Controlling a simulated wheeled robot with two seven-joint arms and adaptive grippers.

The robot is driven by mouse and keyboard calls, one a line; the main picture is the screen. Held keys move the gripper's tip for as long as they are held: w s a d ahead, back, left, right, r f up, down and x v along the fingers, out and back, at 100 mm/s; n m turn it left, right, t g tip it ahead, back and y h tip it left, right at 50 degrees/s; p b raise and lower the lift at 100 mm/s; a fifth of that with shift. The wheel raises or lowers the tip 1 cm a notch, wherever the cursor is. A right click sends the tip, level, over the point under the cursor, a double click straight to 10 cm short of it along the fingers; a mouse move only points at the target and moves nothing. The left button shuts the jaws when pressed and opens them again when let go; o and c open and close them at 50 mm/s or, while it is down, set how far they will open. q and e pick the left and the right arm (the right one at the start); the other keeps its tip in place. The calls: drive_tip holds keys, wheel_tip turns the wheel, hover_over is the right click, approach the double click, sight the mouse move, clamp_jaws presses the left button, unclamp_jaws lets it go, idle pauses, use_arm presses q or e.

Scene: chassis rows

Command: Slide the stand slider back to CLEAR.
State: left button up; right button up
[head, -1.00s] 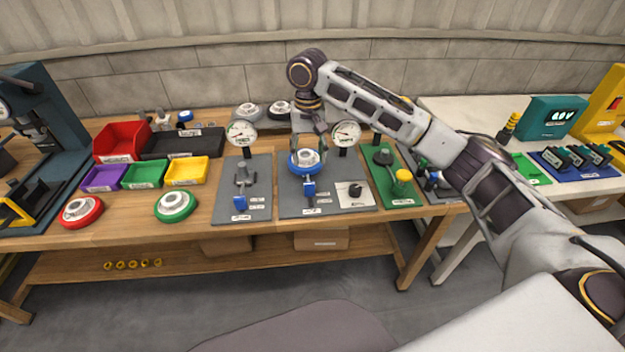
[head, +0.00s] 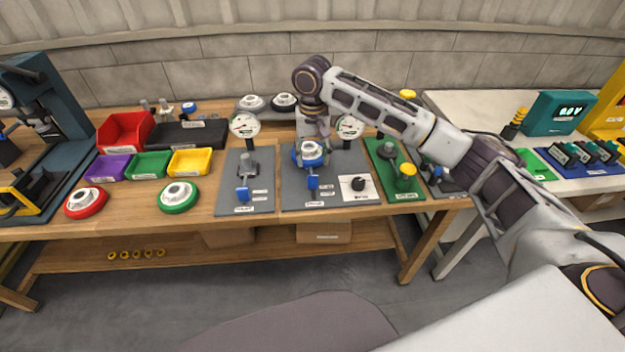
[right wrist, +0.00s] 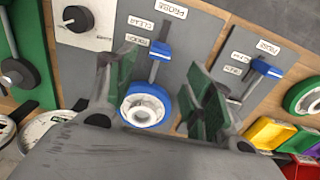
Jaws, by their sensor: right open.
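The stand slider has a blue handle (head: 312,183) on the middle grey stand plate (head: 292,196). It also shows in the right wrist view (right wrist: 160,51), beside the label nearer the ring part; the CLEAR label lies farther toward the front edge. A blue ring part with a white hub (head: 309,153) sits on the stand behind the slider; it also shows in the right wrist view (right wrist: 145,104). My right gripper (head: 312,138) is open above the ring part, with its green-padded fingers spread (right wrist: 160,85). Contact cannot be told. My left gripper is not in view.
A similar grey plate with a blue slider (head: 243,194) stands left. A black knob (head: 358,183) is right of the slider, then a green plate (head: 391,180). Gauges (head: 244,126) (head: 349,127) rise behind. A green ring part (head: 179,196) lies farther left.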

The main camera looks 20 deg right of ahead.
sight(313, 176)
wheel_tip(313, 176, down, 9)
drive_tip(key=shift+r+b, duration=0.15)
drive_tip(key=shift+b, duration=0.35)
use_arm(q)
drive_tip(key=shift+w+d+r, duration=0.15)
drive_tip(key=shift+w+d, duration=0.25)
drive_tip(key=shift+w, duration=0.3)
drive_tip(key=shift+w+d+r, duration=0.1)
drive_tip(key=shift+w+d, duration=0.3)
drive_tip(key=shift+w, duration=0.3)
use_arm(e)
drive_tip(key=shift+f, duration=0.65)
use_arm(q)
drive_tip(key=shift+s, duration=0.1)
use_arm(e)
drive_tip(key=shift+c, duration=0.6)
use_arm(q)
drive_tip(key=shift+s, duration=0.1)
use_arm(e)
clamp_jaws()
